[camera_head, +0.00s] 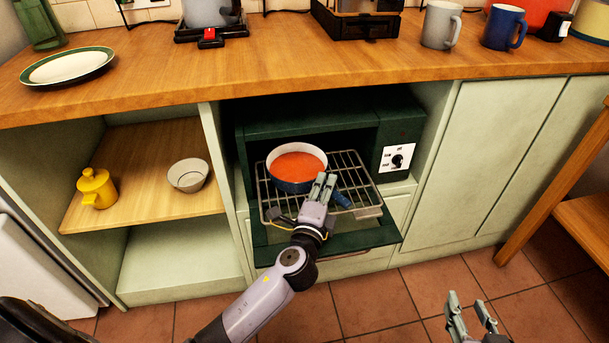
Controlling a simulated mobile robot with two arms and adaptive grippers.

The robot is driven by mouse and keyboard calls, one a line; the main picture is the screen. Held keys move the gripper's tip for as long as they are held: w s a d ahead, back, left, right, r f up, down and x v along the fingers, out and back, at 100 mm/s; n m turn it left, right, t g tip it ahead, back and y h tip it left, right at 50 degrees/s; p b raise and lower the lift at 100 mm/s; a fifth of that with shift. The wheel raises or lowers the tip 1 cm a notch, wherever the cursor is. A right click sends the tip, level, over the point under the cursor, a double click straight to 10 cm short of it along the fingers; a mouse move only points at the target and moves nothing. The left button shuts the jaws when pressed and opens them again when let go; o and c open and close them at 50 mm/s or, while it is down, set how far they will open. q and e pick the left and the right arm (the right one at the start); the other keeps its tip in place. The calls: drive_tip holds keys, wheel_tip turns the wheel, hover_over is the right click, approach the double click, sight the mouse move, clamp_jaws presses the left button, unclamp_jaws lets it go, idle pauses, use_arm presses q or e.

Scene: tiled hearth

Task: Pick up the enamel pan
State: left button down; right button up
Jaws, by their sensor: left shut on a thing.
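The enamel pan (297,148) has a pale rim, a dark blue outside and an orange-red inside. It sits on the wire rack (360,172) of the open dark green oven. Its blue handle (343,199) points toward the front right. My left gripper (324,183) is over the handle and shut on it, close to the pan's near right side; the fingers hide part of the handle. My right gripper (471,306) is open and empty, low in front of the cabinet at the right, over the tiled floor.
The oven door (345,246) is folded down below the rack. A yellow pot (96,188) and a grey bowl (188,175) stand on the left shelf. The countertop (280,62) overhangs the oven. A wooden table (585,225) stands at the right.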

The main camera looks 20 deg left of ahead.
idle(0.3)
use_arm(q)
drive_tip(key=shift+r, duration=0.1)
